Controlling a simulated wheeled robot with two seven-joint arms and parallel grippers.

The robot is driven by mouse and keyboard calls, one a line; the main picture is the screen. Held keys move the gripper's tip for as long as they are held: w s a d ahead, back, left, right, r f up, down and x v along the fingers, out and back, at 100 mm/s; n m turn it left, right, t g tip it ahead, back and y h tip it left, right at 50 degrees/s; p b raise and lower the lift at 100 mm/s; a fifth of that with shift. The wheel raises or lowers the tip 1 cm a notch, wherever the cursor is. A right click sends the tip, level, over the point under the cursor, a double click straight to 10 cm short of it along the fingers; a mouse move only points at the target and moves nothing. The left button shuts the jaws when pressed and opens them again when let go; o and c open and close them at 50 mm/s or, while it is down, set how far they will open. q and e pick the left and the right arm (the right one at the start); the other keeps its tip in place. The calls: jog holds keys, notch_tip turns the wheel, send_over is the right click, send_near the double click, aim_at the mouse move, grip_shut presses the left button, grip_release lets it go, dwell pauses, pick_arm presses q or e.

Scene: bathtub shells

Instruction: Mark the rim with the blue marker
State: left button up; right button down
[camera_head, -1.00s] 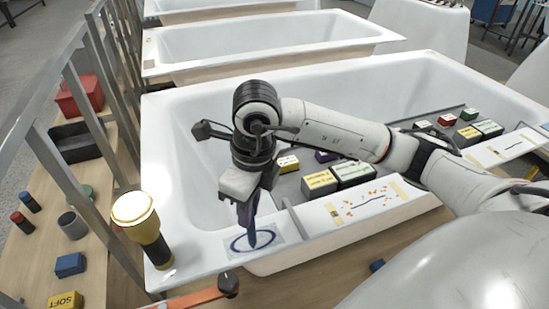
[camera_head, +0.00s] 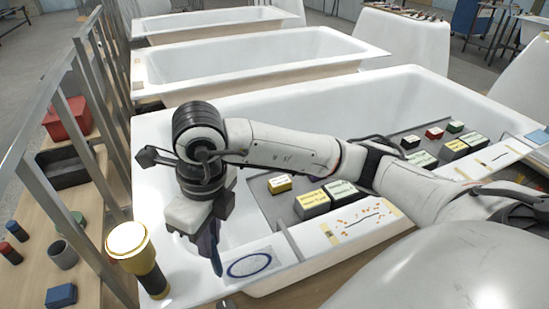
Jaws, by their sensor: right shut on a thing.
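My right gripper (camera_head: 208,232) hangs over the near rim at the left end of the nearest white bathtub. It is shut on a dark blue marker (camera_head: 215,258), mostly hidden by the fingers, pointing down. Its lower end shows just left of the mark; I cannot tell whether it touches the rim. A blue oval outline (camera_head: 249,265) lies on a pale square patch on the rim (camera_head: 290,247). My left gripper is not in view.
A yellow and black flashlight (camera_head: 140,258) stands left of the gripper on the rim. A grey tray (camera_head: 287,207) with labelled blocks lies in the tub. A sheet with orange specks (camera_head: 362,218) is on the rim to the right. A metal rack and wooden shelf are at left.

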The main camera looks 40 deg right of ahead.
jog(key=shift+r, duration=2.55)
